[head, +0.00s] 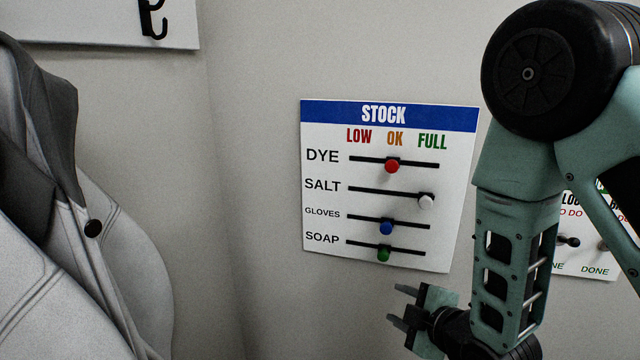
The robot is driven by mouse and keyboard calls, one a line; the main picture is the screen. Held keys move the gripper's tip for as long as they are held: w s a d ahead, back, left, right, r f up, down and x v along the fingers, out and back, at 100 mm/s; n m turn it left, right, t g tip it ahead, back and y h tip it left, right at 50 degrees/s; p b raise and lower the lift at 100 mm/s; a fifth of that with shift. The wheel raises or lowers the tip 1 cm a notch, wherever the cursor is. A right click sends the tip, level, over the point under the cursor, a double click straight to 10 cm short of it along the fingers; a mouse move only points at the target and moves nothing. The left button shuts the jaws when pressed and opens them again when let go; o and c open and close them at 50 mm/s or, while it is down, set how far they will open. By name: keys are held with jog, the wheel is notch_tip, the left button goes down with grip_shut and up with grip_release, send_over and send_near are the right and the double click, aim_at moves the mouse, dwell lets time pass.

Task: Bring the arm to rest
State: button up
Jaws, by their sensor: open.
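My gripper (404,307) is at the bottom of the head view, in front of the wall and just below the stock board. Its two fingers point left and are apart, with nothing between them. My arm comes down from the upper right, bent at a large dark joint, with its green links on the right side of the view.
A white STOCK board (455,200) hangs on the wall with red, white, blue and green sliders. A second board (590,268) is partly hidden behind my arm. A grey coat (120,270) fills the left. A hook (152,18) shows at top left.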

jog(key=s+a+r+m+g+h+b, duration=0.1)
jog(key=s+m+g+h+b, duration=0.3)
jog(key=s, duration=2.2)
jog(key=a+m+g+b, duration=0.1)
jog(key=m+g+b, duration=0.1)
jog(key=m+g, duration=0.3)
jog(key=shift+s+r+g+h+b, duration=0.15)
jog(key=shift+r+g+h+b, duration=0.2)
jog(key=shift+g, duration=1.35)
